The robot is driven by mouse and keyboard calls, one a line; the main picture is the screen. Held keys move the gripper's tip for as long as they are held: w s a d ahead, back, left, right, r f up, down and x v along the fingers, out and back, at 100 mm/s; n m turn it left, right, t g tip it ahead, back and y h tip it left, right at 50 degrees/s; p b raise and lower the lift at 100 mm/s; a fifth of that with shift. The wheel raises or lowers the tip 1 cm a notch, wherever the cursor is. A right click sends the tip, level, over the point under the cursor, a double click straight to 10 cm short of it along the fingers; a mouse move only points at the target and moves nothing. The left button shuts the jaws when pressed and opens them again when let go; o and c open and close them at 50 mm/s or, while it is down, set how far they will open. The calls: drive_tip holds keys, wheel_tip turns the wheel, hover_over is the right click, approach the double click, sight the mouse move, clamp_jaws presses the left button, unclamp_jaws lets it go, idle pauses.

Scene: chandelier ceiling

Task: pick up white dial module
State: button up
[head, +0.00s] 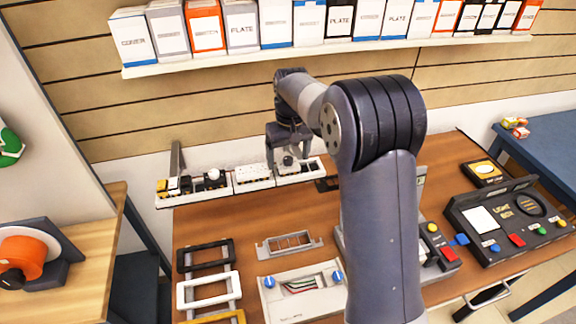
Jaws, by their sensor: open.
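My gripper (288,154) is open and points down over the right part of a row of white trays at the back of the bench. A pale module with a round knob (288,163) shows below and between its fingers. It looks like the white dial module, but it is small and partly covered. I cannot tell whether the fingers touch it. The white tray (312,176) around it is partly hidden by my gripper and arm.
The neighbouring tray (254,186) holds white modules; the left tray (192,199) holds black, yellow and knobbed ones. Empty frames (207,291) and a panel with blue knobs (300,292) lie in front. A light box (508,222) stands right. A shelf of boxes (330,51) hangs above.

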drive_tip(key=shift+f, duration=0.8)
drive_tip(key=shift+c, duration=0.3)
drive_tip(key=c, duration=1)
wheel_tip(320, 180, up, 10)
drive_tip(key=shift+r+b, duration=0.1)
drive_tip(key=shift+b, duration=0.35)
drive_tip(key=shift+c, duration=0.2)
